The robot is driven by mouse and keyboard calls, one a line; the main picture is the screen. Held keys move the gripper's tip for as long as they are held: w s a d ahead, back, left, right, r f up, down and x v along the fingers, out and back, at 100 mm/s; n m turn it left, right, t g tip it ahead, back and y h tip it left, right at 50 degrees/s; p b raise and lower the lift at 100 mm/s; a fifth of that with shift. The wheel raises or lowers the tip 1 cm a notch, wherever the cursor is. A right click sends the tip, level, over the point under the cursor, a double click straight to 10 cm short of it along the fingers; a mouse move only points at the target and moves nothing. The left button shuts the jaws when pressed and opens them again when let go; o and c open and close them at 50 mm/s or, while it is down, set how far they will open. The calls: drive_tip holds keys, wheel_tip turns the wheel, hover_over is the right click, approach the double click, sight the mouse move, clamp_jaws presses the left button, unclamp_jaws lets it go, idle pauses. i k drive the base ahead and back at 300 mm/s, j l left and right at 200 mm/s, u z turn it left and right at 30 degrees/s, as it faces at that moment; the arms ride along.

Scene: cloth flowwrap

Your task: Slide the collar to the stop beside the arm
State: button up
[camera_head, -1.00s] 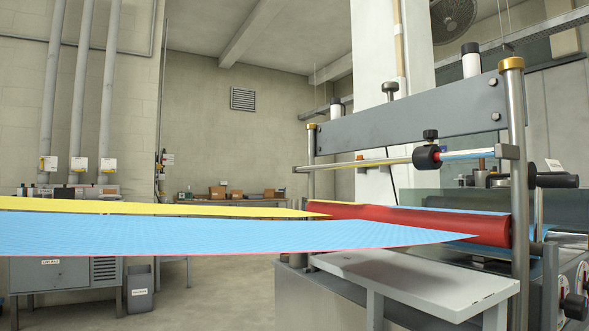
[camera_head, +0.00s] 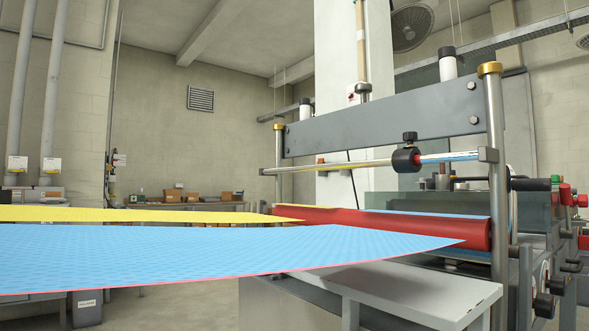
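The black collar (camera_head: 406,160) sits on a thin horizontal rod (camera_head: 330,166) below the grey crossbeam, with a black knob (camera_head: 410,138) on top and a red face on its right side. To its right the rod continues as a blue and white section (camera_head: 448,157) up to a grey block (camera_head: 488,155) at the right post. The collar is apart from that block. I cannot tell which part is the stop. My gripper is not in view.
Blue cloth (camera_head: 200,255) and yellow cloth (camera_head: 130,214) stretch from the left toward a red roller (camera_head: 400,227). A pale side table (camera_head: 410,285) stands below the roller. Posts (camera_head: 495,200) flank the frame. Open floor shows at lower left.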

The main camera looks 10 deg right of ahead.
sight(402, 160)
drive_tip(key=k+l+z, duration=0.75)
drive_tip(key=i+j, duration=0.05)
